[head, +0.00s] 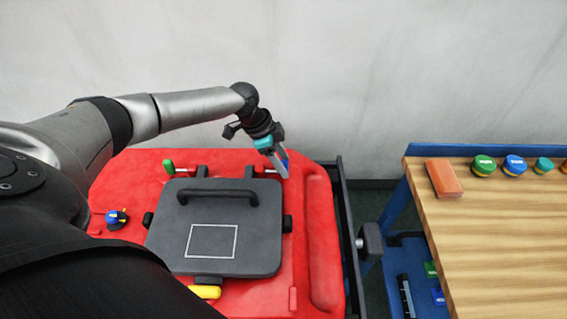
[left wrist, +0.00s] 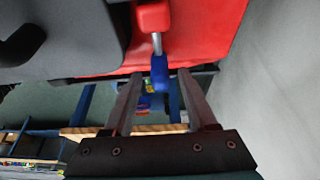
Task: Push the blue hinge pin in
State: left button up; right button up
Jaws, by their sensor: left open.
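The blue hinge pin (left wrist: 160,73) shows in the left wrist view with its blue head between my open left fingers (left wrist: 160,77). A length of bare metal shaft shows between the head and a red block (left wrist: 154,17). In the head view my left gripper (head: 279,168) points down at the back right corner of the dark grey lid (head: 262,240), and the blue head (head: 285,158) is partly hidden by the fingers. I cannot tell whether a finger touches the head. My right gripper is not in view.
The lid, with a black handle (head: 217,192), lies on a red tank (head: 325,240). A green-headed pin (head: 168,167) is at the back left. A blue knob (head: 117,218) and a yellow piece (head: 205,292) are near. A wooden bench (head: 500,240) with several caps stands right. A grey wall is behind.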

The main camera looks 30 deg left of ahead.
pick_arm(q)
jog(key=shift+w+d+f, duration=0.1)
jog(key=shift+f, duration=0.2)
jog(key=shift+c, duration=0.3)
grip_shut()
dwell(1.0)
